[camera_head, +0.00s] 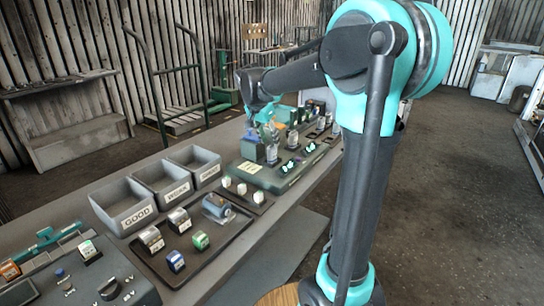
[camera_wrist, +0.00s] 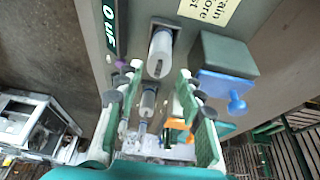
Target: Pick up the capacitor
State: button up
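My gripper (camera_wrist: 160,72) is open in the wrist view, its two green-padded fingers apart. A pale cylinder (camera_wrist: 160,52), which looks like the capacitor, sits in a dark slot of the test panel just past the fingertips, roughly midway between them. I cannot tell whether any finger touches it. A smaller grey cylinder (camera_wrist: 147,99) lies farther down between the fingers. In the head view my gripper (camera_head: 268,135) is over the dark green test panel (camera_head: 250,180), close to a pale cylinder (camera_head: 271,153); its fingers are too small to judge there.
A dark block with a blue part (camera_wrist: 222,82) stands right of the fingers. In the head view, grey bins (camera_head: 123,206) and a tray of parts (camera_head: 160,265) lie in front of the panel. More small parts stand behind it.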

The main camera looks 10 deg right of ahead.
aim_at(271, 146)
jog(key=shift+s+x, duration=0.1)
jog(key=shift+x, duration=1.35)
jog(key=shift+s+x, duration=0.15)
jog(key=shift+x, duration=1.3)
jog(key=shift+a, duration=0.1)
jog(key=shift+c, duration=0.5)
jog(key=c, duration=0.6)
